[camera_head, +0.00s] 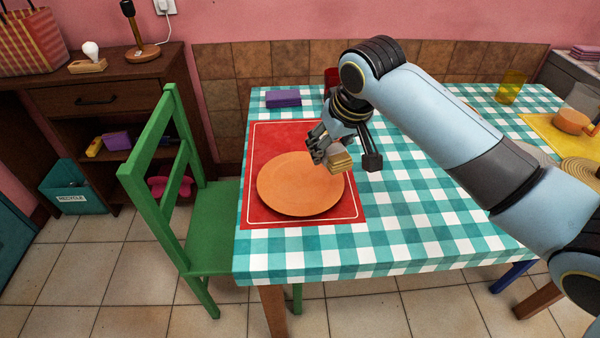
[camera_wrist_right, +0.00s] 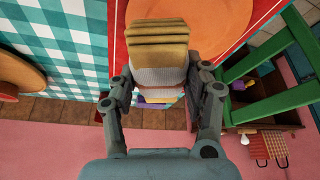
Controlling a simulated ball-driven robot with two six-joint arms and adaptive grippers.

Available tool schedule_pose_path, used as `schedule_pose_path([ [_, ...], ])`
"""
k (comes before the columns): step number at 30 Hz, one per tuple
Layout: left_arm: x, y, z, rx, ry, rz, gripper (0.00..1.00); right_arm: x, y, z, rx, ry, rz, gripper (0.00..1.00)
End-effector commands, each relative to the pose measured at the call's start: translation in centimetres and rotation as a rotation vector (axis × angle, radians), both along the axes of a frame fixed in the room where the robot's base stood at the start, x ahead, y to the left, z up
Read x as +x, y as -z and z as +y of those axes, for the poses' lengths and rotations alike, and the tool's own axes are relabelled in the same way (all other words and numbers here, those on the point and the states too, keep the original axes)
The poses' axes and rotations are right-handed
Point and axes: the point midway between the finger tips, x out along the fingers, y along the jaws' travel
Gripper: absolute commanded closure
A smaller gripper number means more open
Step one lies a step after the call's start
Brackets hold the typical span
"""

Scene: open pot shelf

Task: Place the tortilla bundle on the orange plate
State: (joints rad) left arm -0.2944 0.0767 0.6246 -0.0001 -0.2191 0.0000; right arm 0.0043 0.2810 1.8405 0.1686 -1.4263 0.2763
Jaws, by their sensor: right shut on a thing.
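The tortilla bundle (camera_head: 341,162) is a tan stack with a pale wrap, held in my right gripper (camera_head: 330,158). In the right wrist view the bundle (camera_wrist_right: 158,55) sits between both fingers of the gripper (camera_wrist_right: 163,90), which are shut on it. The orange plate (camera_head: 295,197) lies flat on a red placemat (camera_head: 259,145). The bundle appears over the plate's upper right edge; its height above it is hard to tell. The plate also shows in the right wrist view (camera_wrist_right: 215,15), just beyond the bundle. My left gripper is not in view.
A green chair (camera_head: 215,205) stands left of the checkered table (camera_head: 420,220). A purple napkin (camera_head: 283,98) lies behind the placemat. A yellow cup (camera_head: 510,86) and a yellow placemat (camera_head: 553,133) are at the right. The plate's visible surface is empty.

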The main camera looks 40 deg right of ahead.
Motion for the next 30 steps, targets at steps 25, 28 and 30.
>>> schedule_pose_path([
  [25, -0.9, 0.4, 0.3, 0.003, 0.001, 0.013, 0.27, 4.5, 4.4, 3.3, 0.01, 0.342, -0.003, 0.92],
  [28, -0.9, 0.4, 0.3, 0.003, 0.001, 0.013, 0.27, 4.9, 4.8, 3.6, 0.009, 0.341, -0.003, 0.92],
  [30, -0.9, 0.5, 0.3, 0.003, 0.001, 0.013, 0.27, 4.9, 5.6, 3.7, 0.01, 0.341, -0.002, 0.92],
])
